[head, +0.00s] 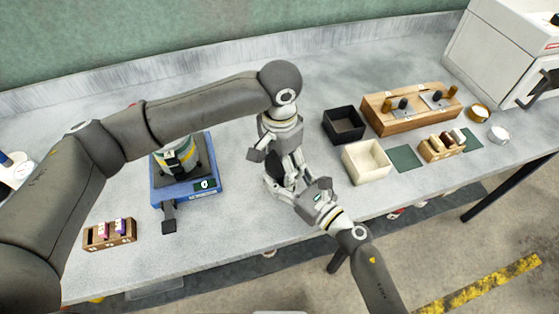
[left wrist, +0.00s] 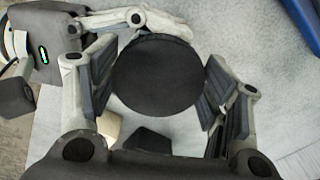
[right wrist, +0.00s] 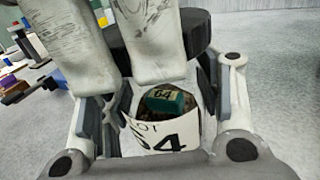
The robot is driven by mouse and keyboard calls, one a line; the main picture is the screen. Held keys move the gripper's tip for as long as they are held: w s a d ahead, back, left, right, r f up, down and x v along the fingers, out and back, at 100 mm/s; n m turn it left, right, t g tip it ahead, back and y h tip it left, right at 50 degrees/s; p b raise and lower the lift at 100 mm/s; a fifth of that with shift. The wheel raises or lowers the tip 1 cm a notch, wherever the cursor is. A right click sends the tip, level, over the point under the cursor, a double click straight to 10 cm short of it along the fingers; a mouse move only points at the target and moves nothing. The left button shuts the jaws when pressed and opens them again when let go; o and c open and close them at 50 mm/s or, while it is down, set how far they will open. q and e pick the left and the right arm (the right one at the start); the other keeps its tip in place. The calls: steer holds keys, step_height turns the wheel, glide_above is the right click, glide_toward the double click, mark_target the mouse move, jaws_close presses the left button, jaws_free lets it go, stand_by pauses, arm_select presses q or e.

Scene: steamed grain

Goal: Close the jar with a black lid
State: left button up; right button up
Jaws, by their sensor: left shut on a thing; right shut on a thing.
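The black lid (left wrist: 155,75) is a round disc between the two fingers of my left gripper (left wrist: 205,90), which is shut on it. The jar (right wrist: 165,130) has a white label reading "64" and a teal tag inside; my right gripper (right wrist: 160,125) is shut around its body. In the right wrist view the lid (right wrist: 196,30) sits over the jar's top; whether it touches the rim all round I cannot tell. In the head view my left gripper (head: 283,165) comes down from above and my right gripper (head: 312,195) meets it from the front right. The jar is mostly hidden there.
A blue scale (head: 205,186) with a banded container (head: 178,158) on it stands left. A small wooden rack (head: 108,235) is at the front left. A black box (head: 343,124), a cream box (head: 365,160) and a wooden block (head: 405,115) stand right. Bare table lies behind the grippers.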

arm_select(q)
steer(key=shift+s+f, duration=0.1)
steer(key=shift+f, duration=0.75)
stand_by(1.1)
steer(key=o, duration=0.6)
steer(key=shift+r, duration=0.2)
arm_select(e)
steer(key=shift+w+d, duration=0.1)
arm_select(q)
steer(key=shift+r, duration=2)
steer(key=c, duration=1.4)
steer(key=shift+f, duration=0.45)
